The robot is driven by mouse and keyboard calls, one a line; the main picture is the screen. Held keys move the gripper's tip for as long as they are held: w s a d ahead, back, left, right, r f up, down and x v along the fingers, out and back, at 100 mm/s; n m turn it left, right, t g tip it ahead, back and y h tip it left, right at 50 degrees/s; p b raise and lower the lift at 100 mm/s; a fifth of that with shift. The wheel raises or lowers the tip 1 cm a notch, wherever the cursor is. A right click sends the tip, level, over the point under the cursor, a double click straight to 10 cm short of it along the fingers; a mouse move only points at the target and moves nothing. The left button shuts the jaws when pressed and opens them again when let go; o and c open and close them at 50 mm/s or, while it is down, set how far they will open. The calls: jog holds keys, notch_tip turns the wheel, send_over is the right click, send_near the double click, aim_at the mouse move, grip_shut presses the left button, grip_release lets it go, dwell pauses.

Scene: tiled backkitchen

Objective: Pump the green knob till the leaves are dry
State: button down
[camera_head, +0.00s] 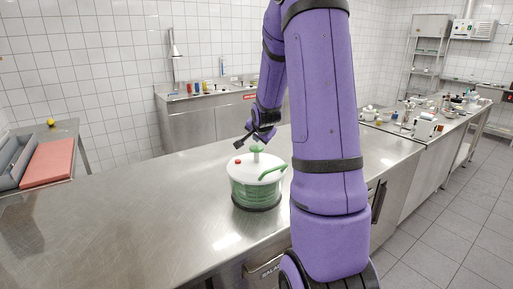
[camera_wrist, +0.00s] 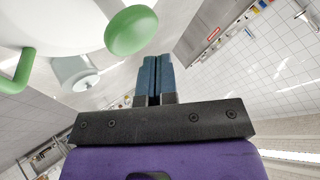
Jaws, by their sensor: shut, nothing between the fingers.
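A salad spinner (camera_head: 256,183) with a white lid and a see-through green-tinted bowl stands on the steel counter. The green knob (camera_head: 256,149) sticks up from the middle of its lid; in the wrist view the knob (camera_wrist: 131,30) is at the top, left of my fingers. My gripper (camera_head: 239,144) is above and just left of the knob in the head view. In the wrist view my gripper (camera_wrist: 153,62) has its fingers together with nothing between them. They appear apart from the knob. The leaves cannot be made out through the bowl.
The lid has a green side handle (camera_head: 272,172) and a small red button (camera_head: 238,162). The steel counter (camera_head: 120,215) is clear to the left. A red board (camera_head: 49,163) and grey bin lie at far left. Several small items stand on the right-hand counter (camera_head: 400,130).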

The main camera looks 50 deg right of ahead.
aim_at(258, 146)
jog(key=shift+r, duration=0.1)
jog(key=shift+r, duration=2.4)
dwell(1.0)
notch_tip(258, 146, up, 4)
jog(key=shift+f, duration=0.1)
dwell(0.5)
jog(key=shift+f, duration=4.4)
jog(key=shift+f, duration=0.1)
jog(key=shift+f, duration=0.35)
